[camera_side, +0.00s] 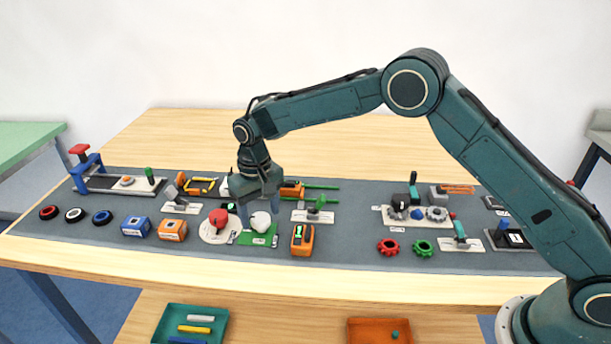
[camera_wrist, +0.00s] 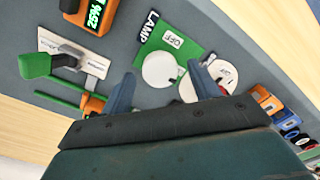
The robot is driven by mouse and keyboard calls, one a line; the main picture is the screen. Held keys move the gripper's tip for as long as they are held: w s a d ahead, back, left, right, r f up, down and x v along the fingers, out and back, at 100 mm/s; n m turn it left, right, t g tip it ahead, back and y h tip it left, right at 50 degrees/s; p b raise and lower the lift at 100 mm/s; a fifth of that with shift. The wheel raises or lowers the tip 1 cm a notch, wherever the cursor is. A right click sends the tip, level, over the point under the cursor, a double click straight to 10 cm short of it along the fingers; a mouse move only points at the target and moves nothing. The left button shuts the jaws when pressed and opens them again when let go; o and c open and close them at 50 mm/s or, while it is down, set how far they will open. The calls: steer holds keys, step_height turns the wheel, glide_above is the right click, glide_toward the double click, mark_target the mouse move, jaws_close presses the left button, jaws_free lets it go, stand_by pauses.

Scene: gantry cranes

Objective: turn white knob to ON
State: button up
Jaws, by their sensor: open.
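The white knob (camera_side: 260,221) sits on a green plate (camera_side: 258,240) near the front of the grey mat, left of the middle. In the wrist view, the round white knob (camera_wrist: 160,70) shows on its green plate (camera_wrist: 152,37), with an OFF label and the word LAMP. My gripper (camera_side: 259,218) is low over the knob with its fingers pointing down. In the wrist view, the open fingers of my gripper (camera_wrist: 163,75) stand on either side of the knob. I cannot tell whether they touch it. No ON label is readable, and the knob's setting is unclear.
A red knob (camera_side: 218,217) on a round white plate (camera_side: 208,235) stands close on the left. An orange meter (camera_side: 302,239) is close on the right. A small lever with a green handle (camera_side: 320,202) stands behind the meter. Blue and orange boxes (camera_side: 172,230) lie farther left.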

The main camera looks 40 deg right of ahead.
mark_target(260, 217)
step_height(260, 217, up, 13)
steer(key=shift+r, duration=0.15)
stand_by(0.4)
stand_by(0.5)
steer(key=s+d+r+t, duration=0.3)
steer(key=s+d+r, duration=0.9)
steer(key=s+r, duration=0.3)
steer(key=s+d+f+t, duration=0.1)
steer(key=s+d+f, duration=0.1)
steer(key=s, duration=0.5)
steer(key=s+d+f, duration=0.2)
steer(key=s, duration=0.6)
steer(key=s+d+f+t, duration=0.1)
steer(key=s+d+f, duration=0.1)
steer(key=s, duration=0.6)
steer(key=shift+d+f+t, duration=0.2)
steer(key=shift+f+t, duration=0.05)
steer(key=shift+t, duration=0.05)
